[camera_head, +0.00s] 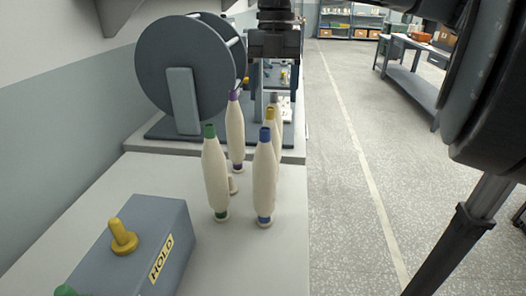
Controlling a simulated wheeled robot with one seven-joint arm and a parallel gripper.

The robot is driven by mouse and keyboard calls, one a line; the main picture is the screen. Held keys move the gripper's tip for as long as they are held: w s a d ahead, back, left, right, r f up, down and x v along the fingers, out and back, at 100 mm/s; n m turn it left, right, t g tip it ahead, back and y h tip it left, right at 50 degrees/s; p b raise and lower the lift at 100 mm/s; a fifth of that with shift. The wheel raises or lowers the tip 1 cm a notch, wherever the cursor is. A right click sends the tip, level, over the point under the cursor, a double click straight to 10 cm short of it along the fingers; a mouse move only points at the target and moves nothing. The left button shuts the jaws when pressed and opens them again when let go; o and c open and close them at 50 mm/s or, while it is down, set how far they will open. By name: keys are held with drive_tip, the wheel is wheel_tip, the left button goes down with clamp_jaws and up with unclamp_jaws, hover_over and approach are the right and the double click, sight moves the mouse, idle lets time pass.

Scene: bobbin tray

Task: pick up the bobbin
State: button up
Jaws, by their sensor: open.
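Several tall cream bobbins stand upright on the pale bench. The nearest ones are a green-topped bobbin (216,175) and a blue-topped bobbin (264,180). A purple-topped bobbin (235,132) stands behind them. A yellow-topped bobbin (271,124) is partly hidden behind the blue-topped one, with a greyish top showing just beyond it. My gripper (274,76) points down above and beyond the bobbins, open. I see no bobbin held in it, though the space around its fingertips is cluttered and small in view.
A grey box (175,235) marked HOLD with a yellow knob (122,237) sits at front left. A large dark reel (185,70) stands on a raised base at back left. The bench's right edge drops to open floor.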

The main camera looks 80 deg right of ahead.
sight(270, 108)
drive_tip(key=f, duration=0.2)
drive_tip(key=f+p, duration=0.1)
drive_tip(key=f, duration=0.1)
drive_tip(key=a+f+p, duration=0.1)
drive_tip(key=f, duration=0.2)
drive_tip(key=shift+w+a, duration=0.1)
drive_tip(key=shift+w, duration=0.1)
drive_tip(key=shift+c, duration=0.4)
clamp_jaws()
